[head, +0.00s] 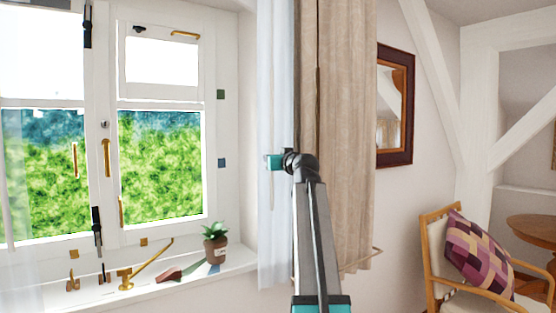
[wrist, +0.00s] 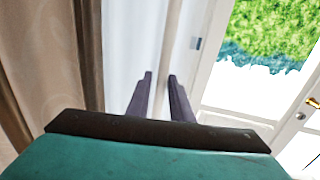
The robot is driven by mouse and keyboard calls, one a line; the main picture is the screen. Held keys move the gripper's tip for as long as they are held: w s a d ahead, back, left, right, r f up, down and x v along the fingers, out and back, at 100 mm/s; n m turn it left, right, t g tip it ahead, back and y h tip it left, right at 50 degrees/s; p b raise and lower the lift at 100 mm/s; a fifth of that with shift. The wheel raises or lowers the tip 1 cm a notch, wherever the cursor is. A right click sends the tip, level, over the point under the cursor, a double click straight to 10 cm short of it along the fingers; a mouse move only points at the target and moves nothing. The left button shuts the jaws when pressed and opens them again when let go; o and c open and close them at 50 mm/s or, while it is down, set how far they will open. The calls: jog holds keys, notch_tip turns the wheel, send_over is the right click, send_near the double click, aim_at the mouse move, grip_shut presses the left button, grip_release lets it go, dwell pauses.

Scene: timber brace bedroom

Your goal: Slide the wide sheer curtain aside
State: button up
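A white sheer curtain (head: 275,80) hangs in a narrow bunch at the window's right side, beside the beige drape. Another strip of sheer fabric (head: 15,210) shows at the left edge of the head view. I cannot tell which is the wide one. My gripper (head: 270,162) is in front of the right sheer, pointing toward the window side. In the wrist view, the two dark fingers (wrist: 160,85) stand apart with white sheer fabric (wrist: 135,40) behind and between them. Whether they touch the fabric is unclear.
A beige drape (head: 345,120) hangs right behind my arm. The sill (head: 215,270) holds a potted plant (head: 215,243) and small brass pieces (head: 125,278). A framed mirror (head: 393,105) and a chair (head: 480,250) are to the right.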

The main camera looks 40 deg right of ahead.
jog(key=shift+r, duration=0.15)
jog(key=b+v, duration=0.1)
jog(key=v, duration=1.2)
jog(key=shift+s+b, duration=0.35)
jog(key=shift+b, duration=0.05)
jog(key=shift+a, duration=0.1)
